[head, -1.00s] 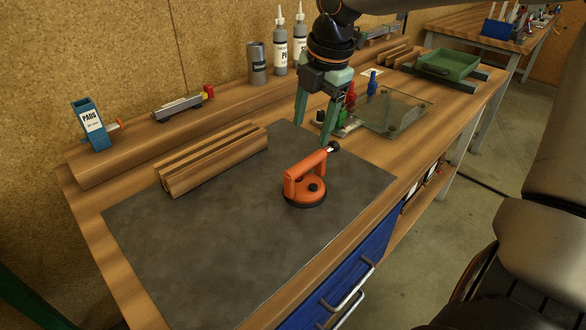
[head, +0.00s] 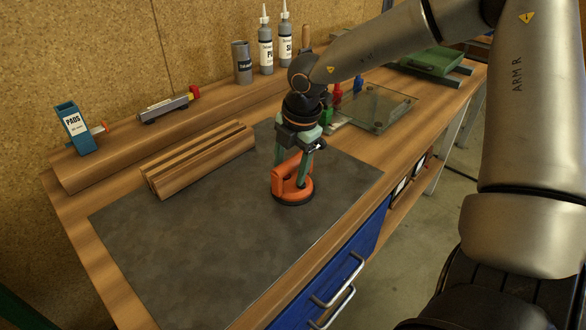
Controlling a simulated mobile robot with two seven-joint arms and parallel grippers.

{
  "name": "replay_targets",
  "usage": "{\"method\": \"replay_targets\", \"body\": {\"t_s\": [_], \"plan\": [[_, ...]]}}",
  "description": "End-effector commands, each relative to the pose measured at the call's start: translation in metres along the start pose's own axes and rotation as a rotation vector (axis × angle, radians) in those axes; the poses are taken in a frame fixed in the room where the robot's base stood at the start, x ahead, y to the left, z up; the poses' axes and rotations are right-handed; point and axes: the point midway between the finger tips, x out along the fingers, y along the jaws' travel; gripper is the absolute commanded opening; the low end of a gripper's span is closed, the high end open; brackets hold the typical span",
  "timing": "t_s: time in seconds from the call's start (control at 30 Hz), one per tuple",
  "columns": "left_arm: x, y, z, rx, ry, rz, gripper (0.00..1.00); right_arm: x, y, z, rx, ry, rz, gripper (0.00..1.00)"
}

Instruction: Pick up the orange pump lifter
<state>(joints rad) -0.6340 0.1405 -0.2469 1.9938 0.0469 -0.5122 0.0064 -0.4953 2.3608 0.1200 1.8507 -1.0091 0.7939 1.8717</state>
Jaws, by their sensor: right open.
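The orange pump lifter (head: 280,184) stands on the dark grey mat (head: 200,250), near the mat's right part. It has a round base with a black rim and an orange handle on top. My right gripper (head: 290,174) is open with its green fingers pointing down at the lifter's handle. One finger is at the far left of the handle and the other overlaps the handle in front. I cannot tell whether the fingers touch it. My left gripper is not in view.
Wooden strips (head: 198,160) lie left of the lifter on the mat. A glass plate (head: 375,108), a red bottle (head: 337,93) and a green tray (head: 436,62) are behind on the right. A blue pads box (head: 75,130) stands on the left ledge. The front of the mat is clear.

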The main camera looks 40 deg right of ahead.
Motion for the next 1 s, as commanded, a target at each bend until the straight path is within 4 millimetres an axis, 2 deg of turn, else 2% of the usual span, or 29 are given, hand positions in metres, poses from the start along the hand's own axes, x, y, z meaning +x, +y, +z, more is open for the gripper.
{"method": "replay_targets", "body": {"t_s": [0.17,0.73,1.0], "plan": [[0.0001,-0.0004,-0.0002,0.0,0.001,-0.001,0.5,-0.0002,0.0002,0.0001,0.001,0.0,0.001,0.65],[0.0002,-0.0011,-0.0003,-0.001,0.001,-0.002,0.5,-0.0004,0.0,0.0002,0.001,0.0,0.0,0.01],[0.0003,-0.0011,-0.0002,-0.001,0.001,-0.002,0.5,-0.0004,0.0,0.0002,0.001,0.0,0.0,0.0]]}}
